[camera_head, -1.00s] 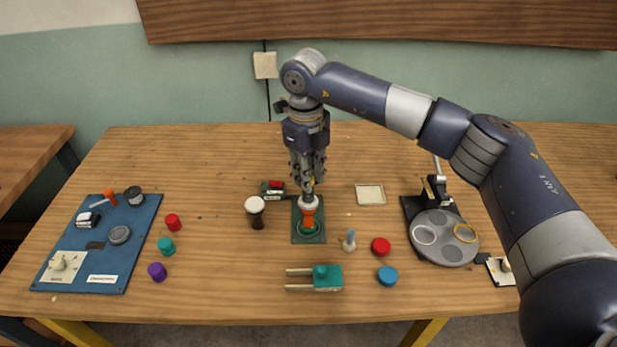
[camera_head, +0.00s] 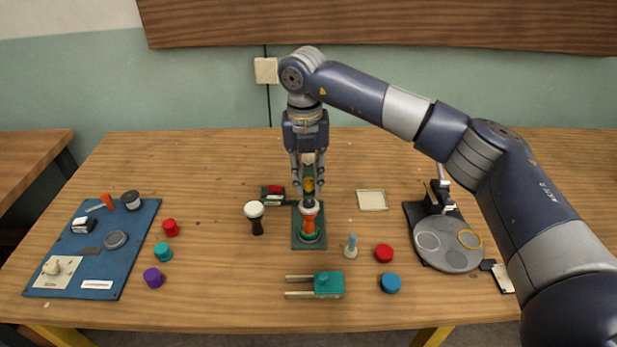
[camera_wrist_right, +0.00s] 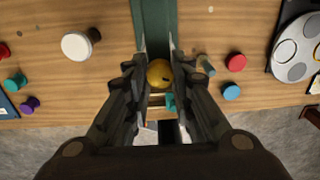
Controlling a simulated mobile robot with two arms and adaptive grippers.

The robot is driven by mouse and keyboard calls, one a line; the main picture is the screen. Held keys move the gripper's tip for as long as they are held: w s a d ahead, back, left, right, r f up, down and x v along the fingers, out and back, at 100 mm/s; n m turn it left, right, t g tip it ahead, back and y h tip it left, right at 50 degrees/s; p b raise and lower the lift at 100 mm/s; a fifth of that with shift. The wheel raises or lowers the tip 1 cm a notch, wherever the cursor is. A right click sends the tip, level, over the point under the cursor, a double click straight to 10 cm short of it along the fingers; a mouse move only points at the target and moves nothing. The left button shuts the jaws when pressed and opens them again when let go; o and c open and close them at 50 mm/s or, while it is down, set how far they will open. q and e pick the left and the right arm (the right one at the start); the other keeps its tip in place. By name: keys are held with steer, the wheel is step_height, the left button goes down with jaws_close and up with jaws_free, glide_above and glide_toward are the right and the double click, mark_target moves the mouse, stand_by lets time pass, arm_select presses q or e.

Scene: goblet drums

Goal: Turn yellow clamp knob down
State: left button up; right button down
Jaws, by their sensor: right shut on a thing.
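The yellow clamp knob (camera_head: 309,185) sits at the top of a green clamp stand (camera_head: 298,234), above an orange goblet drum (camera_head: 309,226) with a pale top. In the right wrist view the knob (camera_wrist_right: 159,73) is a round yellow ball between the fingertips. My right gripper (camera_head: 308,188) points down from above, with one finger on each side of the knob, and is shut on it. It also shows in the right wrist view (camera_wrist_right: 160,75). The fingers partly cover the stand's upper part. My left gripper is not in view.
A dark goblet drum (camera_head: 256,223) stands left of the stand. A teal tool (camera_head: 328,284), a small peg (camera_head: 351,246) and red and blue discs lie in front and right. A blue board (camera_head: 75,270) is at left, a round grey plate (camera_head: 450,256) at right.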

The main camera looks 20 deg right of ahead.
mark_target(306, 181)
steer(key=shift+r+m, duration=0.1)
steer(key=shift+m, duration=0.2)
stand_by(0.4)
steer(key=c, duration=1.4)
jaws_free()
steer(key=shift+o, duration=0.2)
step_height(306, 181, up, 12)
steer(key=shift+a, duration=0.2)
steer(key=shift+w, duration=0.1)
